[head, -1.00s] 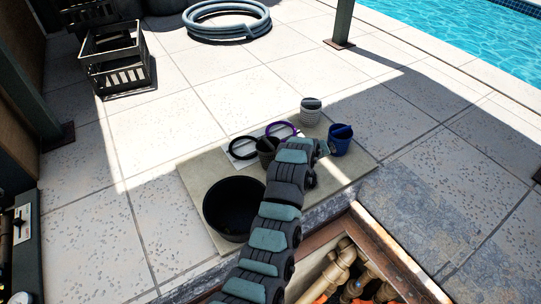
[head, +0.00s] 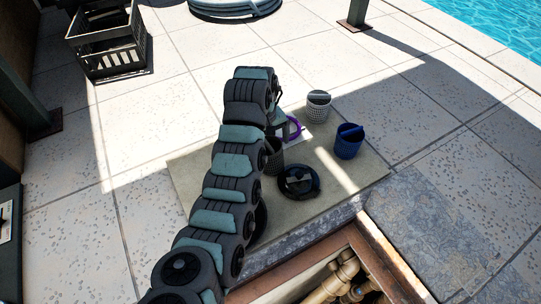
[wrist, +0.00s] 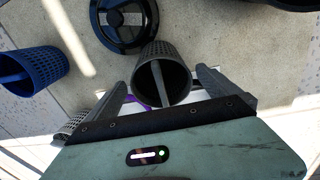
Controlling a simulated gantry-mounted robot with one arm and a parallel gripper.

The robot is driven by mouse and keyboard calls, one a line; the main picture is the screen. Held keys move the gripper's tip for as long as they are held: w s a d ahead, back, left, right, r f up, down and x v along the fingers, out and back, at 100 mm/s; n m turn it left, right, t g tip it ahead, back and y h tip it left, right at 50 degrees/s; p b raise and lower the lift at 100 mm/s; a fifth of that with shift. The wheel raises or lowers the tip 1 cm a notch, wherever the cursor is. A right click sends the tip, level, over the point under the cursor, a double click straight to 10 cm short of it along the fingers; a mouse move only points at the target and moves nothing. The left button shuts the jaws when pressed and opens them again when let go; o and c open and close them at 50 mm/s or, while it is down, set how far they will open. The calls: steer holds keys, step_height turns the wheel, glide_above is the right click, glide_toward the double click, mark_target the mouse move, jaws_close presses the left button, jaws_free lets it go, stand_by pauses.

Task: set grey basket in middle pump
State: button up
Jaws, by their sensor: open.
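A dark grey mesh basket (wrist: 150,90) with a bar across its top is between the spread fingers of my gripper (wrist: 163,82) in the wrist view, with a gap on each side. In the head view this dark grey basket (head: 274,156) stands on the mat, partly hidden by my arm. A lighter grey basket (head: 318,107) stands at the mat's back edge. It also shows at the left in the wrist view (wrist: 73,126). My gripper is open and empty. The middle pump is not in view; only pipes (head: 335,280) show in the pit.
A blue basket (head: 348,143), a black round lid (head: 298,182) and a purple ring (head: 294,127) are near the dark basket on the beige mat (head: 325,208). The pit's rusty rim (head: 388,258) is in front. A black crate (head: 108,45) stands at the back left.

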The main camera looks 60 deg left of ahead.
steer(key=shift+w+a+f+p, duration=0.15)
steer(key=shift+f+p, duration=0.35)
steer(key=shift+f, duration=1.1)
steer(key=shift+w+a+f+p, duration=0.15)
steer(key=shift+f+p, duration=0.3)
steer(key=shift+f, duration=1.1)
steer(key=shift+d, duration=0.1)
steer(key=shift+c, duration=0.3)
steer(key=c, duration=1.7)
steer(key=shift+r, duration=0.1)
